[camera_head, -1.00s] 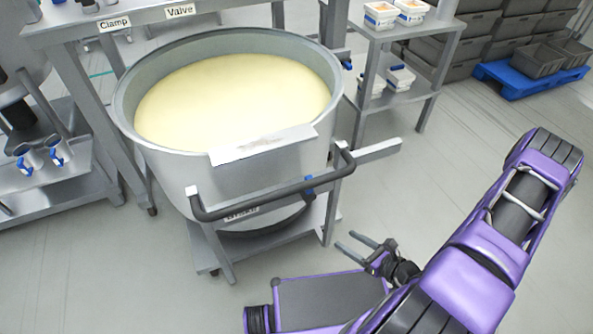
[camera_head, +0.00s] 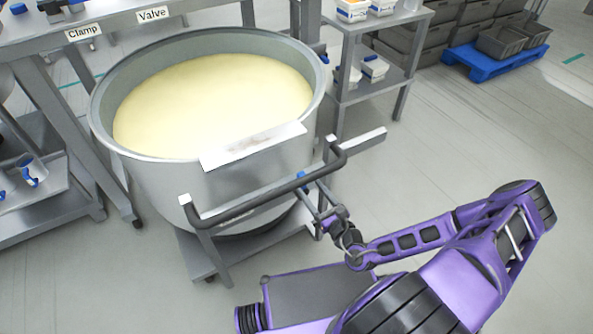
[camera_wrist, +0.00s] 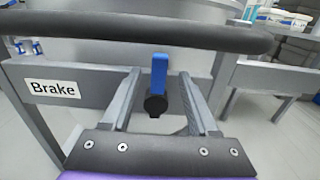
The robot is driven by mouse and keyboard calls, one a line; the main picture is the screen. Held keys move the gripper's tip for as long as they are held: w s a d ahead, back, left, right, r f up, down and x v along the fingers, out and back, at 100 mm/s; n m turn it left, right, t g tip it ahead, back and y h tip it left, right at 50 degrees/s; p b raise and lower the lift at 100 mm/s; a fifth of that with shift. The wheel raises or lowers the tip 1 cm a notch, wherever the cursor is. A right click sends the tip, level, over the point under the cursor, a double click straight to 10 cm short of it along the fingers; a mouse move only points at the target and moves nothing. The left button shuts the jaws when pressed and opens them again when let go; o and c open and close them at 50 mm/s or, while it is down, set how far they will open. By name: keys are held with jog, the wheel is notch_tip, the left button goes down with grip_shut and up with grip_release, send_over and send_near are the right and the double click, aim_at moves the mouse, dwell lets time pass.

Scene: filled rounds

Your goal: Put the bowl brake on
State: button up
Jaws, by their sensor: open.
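The large steel bowl (camera_head: 160,185), full of pale yellow dough, stands on a wheeled frame. A blue brake lever (camera_wrist: 159,72) with a black round pivot points up in the wrist view, to the right of a "Brake" label (camera_wrist: 53,88) on the frame's bar. A bit of the lever's blue shows under the handle in the head view (camera_head: 301,177). My gripper (camera_head: 313,196) is open at the frame's front right. In the wrist view its two fingers stand on either side of the lever, with gaps showing; I cannot tell whether the tips reach level with it.
A black push handle (camera_head: 265,198) runs across the frame's front, just above the lever and my fingers. A table with "Clamp" and "Valve" labels (camera_head: 152,14) stands behind the bowl. A shelf rack (camera_head: 383,83) stands at back right. The floor at right is clear.

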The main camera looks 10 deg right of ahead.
jog(key=x, duration=0.9)
jog(key=shift+w+b, duration=0.1)
jog(key=shift+b, duration=0.25)
grip_shut()
dwell(0.9)
